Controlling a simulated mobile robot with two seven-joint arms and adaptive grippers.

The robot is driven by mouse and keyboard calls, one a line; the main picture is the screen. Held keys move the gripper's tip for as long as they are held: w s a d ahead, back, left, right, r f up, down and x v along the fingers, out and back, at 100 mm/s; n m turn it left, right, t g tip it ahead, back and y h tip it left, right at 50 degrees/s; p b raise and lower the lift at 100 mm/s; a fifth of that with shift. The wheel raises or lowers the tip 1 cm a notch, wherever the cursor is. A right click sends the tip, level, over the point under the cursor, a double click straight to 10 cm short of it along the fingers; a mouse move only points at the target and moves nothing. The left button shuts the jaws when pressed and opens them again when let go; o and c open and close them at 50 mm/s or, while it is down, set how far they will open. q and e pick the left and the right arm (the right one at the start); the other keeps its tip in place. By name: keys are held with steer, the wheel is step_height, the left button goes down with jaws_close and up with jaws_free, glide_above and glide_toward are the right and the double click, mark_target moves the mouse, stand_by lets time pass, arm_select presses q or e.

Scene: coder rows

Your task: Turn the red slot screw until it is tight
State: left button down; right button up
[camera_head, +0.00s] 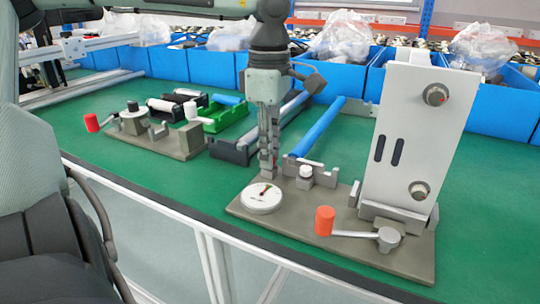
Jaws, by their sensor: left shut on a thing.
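A white upright panel (408,140) on a grey base plate (300,235) carries two round grey screw heads. The upper screw head (436,94) shows a small red mark; the lower screw head (418,190) is near the panel's foot. Which one has the red slot is too small to tell surely. My left gripper (267,165) points straight down, left of the panel and just above a white dial (262,197) with a red and green pointer. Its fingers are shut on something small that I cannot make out. It is apart from both screws. My right gripper is out of view.
A lever with a red-orange grip (325,220) stands before the panel. A small clamp block (308,174) is right of my gripper. Another fixture (150,133), a green tray (225,115) and a blue bar (318,128) lie behind. Blue bins (210,66) line the back.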

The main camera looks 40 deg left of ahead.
arm_select(q)
steer(key=m+p, duration=0.1)
steer(key=m, duration=0.9)
steer(key=shift+f, duration=0.15)
steer(key=c, duration=1.6)
jaws_free()
steer(key=shift+s, duration=0.1)
steer(key=shift+o, duration=0.2)
